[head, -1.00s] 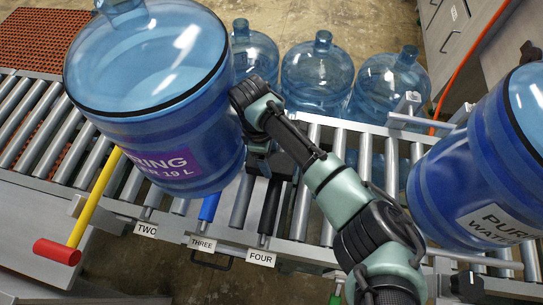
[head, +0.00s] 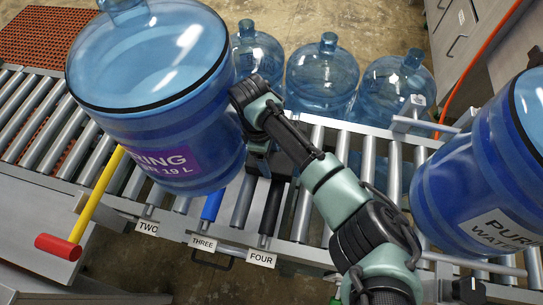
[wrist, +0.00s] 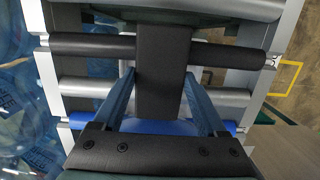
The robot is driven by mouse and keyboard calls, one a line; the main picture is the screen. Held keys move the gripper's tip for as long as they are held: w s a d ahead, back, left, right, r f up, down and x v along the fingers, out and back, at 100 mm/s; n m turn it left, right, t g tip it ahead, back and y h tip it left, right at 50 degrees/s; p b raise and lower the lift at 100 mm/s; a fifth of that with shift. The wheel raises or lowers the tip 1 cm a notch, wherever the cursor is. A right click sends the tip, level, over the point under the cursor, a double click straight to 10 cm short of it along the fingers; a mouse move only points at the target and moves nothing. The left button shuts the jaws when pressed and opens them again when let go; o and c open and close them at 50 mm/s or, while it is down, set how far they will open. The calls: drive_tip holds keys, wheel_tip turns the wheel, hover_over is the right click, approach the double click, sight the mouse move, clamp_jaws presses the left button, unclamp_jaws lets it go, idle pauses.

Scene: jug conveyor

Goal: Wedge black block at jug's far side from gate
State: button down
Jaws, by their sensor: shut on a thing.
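The large blue jug (head: 150,100) with a purple label stands upright on the roller conveyor at left. My gripper (wrist: 160,75) is shut on the black block (wrist: 163,70), with one finger on each side. In the wrist view the block lies lengthwise across the line of the rollers, over the black roller (wrist: 95,47). In the head view my gripper (head: 262,160) is low at the jug's right side, and the block (head: 292,150) shows partly behind my arm. I cannot tell whether the block touches the rollers or the jug. Which part is the gate is unclear.
A second jug (head: 475,185) stands on the conveyor at right. Several jugs (head: 320,75) stand on the floor behind. A yellow lever with a red end (head: 95,205) sits at front left. Blue roller three (head: 211,205) and black roller four (head: 270,208) are labelled. A metal bracket (head: 412,115) stands at the back rail.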

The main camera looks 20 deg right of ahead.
drive_tip(key=shift+w+a+r, duration=0.2)
drive_tip(key=shift+a, duration=0.1)
unclamp_jaws()
wheel_tip(320, 180, up, 10)
drive_tip(key=shift+s+d, duration=0.15)
drive_tip(key=shift+d, duration=0.1)
drive_tip(key=shift+f, duration=0.15)
